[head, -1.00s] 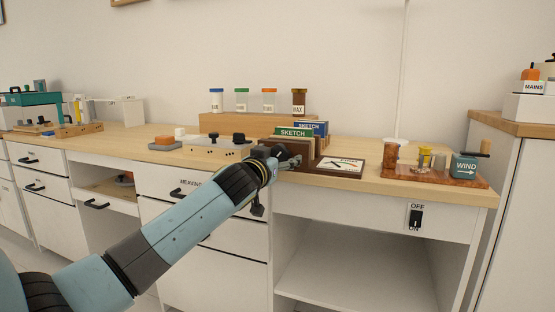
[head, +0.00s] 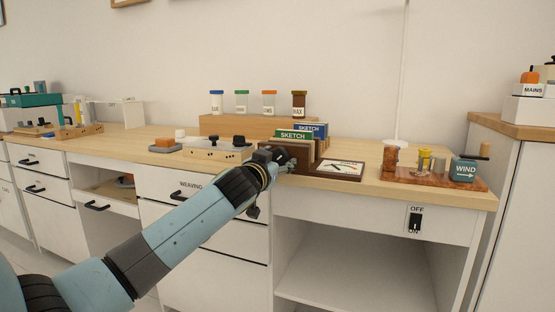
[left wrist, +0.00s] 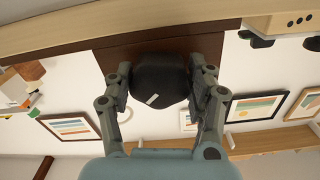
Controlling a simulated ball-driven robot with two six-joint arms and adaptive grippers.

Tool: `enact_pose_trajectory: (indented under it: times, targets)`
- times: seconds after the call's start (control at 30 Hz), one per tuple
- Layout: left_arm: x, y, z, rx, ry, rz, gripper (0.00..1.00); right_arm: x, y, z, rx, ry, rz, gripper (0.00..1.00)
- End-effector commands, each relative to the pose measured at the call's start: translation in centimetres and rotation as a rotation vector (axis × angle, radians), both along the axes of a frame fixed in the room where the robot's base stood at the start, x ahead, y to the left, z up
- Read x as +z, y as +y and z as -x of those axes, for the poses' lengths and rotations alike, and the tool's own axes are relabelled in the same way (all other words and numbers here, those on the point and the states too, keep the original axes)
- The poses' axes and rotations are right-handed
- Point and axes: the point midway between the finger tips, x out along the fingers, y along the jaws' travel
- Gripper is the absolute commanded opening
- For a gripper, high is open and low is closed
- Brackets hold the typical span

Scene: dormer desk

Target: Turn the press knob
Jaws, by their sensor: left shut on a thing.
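The press knob (left wrist: 160,82) is a dark, round knob with a short white mark that sits tilted on its face. It shows in the left wrist view, on the brown wooden front of the press (left wrist: 120,55). My left gripper (left wrist: 160,88) has a finger on each side of the knob and is shut on it. In the head view my left gripper (head: 280,160) is at the front of the brown press (head: 303,152), below the green and blue sketch books (head: 295,135). The knob is hidden there by the gripper. My right gripper is not in view.
A framed card (head: 340,168) lies right of the press. A wooden board (head: 400,174) with the WIND box (head: 465,168) stands at the right end. Jars stand behind. The bench's front edge runs below.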

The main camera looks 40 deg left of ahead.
Motion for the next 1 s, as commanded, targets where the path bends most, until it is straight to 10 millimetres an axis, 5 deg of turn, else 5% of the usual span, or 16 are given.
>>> enact_pose_trajectory:
  times: [0.6,1.0]
  targets:
    - [0.1,0.0,0.1,0.001,0.122,-0.500,0.23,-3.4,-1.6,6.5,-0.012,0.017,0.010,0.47]
    - [0.0,0.1,0.1,0.000,0.171,-0.702,0.23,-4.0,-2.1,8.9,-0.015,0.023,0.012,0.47]
